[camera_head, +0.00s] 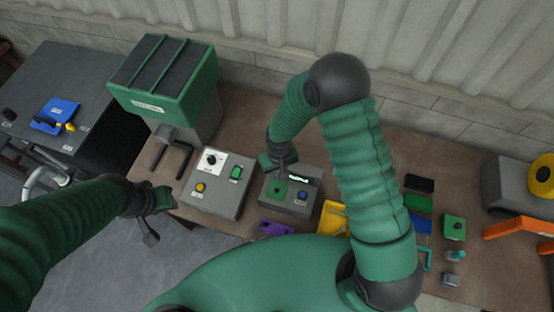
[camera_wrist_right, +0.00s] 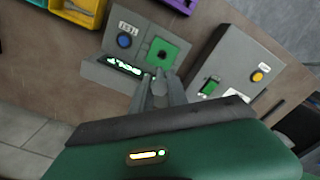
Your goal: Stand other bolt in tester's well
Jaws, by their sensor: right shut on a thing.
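The tester (camera_head: 291,207) is a grey box with a green square, a blue button and a lit display. Its well (camera_wrist_right: 161,54) is the dark hole in the green square, clear in the right wrist view. My right gripper (camera_head: 279,166) is over the tester's far left part. In the right wrist view, my right gripper (camera_wrist_right: 160,94) is shut on a small grey piece, apparently the bolt (camera_wrist_right: 160,88), close to the green square. The fingers hide most of it, and I cannot tell whether it touches the well. My left gripper (camera_head: 157,216) is open and empty, left of the bench.
A grey box (camera_head: 220,205) with a yellow button and green switch stands left of the tester. A green machine (camera_head: 170,85) stands behind it. A yellow bin (camera_head: 334,218) and purple bin (camera_head: 275,229) lie near.

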